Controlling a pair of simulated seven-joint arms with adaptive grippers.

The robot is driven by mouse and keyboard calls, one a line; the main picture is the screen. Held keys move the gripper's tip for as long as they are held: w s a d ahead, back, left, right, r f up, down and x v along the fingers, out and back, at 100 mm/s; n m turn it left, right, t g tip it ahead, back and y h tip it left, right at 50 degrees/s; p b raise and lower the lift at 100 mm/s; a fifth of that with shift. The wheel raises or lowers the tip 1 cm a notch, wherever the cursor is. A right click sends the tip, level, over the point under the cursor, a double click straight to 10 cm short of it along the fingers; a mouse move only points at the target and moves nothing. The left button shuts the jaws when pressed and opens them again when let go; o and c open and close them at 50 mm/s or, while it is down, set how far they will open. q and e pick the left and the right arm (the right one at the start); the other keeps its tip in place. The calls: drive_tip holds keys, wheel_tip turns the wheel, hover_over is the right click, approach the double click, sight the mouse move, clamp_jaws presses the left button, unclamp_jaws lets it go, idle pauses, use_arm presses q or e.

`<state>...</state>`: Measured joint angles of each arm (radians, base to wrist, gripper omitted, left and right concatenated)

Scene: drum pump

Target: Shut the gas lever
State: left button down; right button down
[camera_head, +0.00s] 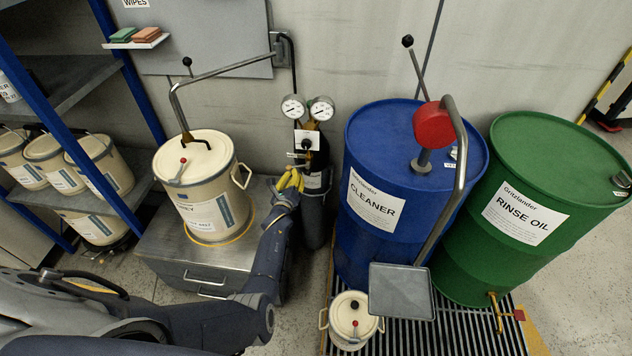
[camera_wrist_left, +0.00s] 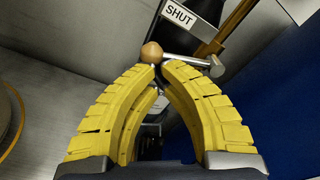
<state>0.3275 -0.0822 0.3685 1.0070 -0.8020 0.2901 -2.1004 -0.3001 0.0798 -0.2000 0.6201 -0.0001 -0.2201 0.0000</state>
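The gas lever (camera_wrist_left: 190,60) is a short silver bar with an orange-brown ball knob (camera_wrist_left: 152,52) on its end. In the head view the lever (camera_head: 298,167) sits under the two gauges, on the dark gas bottle (camera_head: 315,210). A white plate reading SHUT (camera_wrist_left: 180,14) is above the lever in the wrist view. My left gripper (camera_wrist_left: 157,67) has yellow ribbed fingers with their tips nearly together, right at the knob; I cannot tell whether they touch it. The left gripper also shows in the head view (camera_head: 291,178). My right gripper is not in view.
A cream pail (camera_head: 205,185) on a metal cabinet (camera_head: 200,262) stands left of the bottle. A blue cleaner drum (camera_head: 385,215) stands close on the right, with a green drum (camera_head: 540,210) beyond. Two round gauges (camera_head: 307,108) are above the lever.

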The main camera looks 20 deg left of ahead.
use_arm(q)
drive_tip(key=shift+a+r+m, duration=0.2)
drive_tip(key=shift+r+m, duration=0.2)
drive_tip(key=shift+m, duration=0.2)
idle(3.4)
drive_tip(key=s+d+f, duration=0.2)
drive_tip(key=s+d, duration=0.2)
drive_tip(key=s, duration=0.6)
drive_tip(key=shift+s+f, duration=0.25)
drive_tip(key=shift+s, duration=0.15)
idle(0.8)
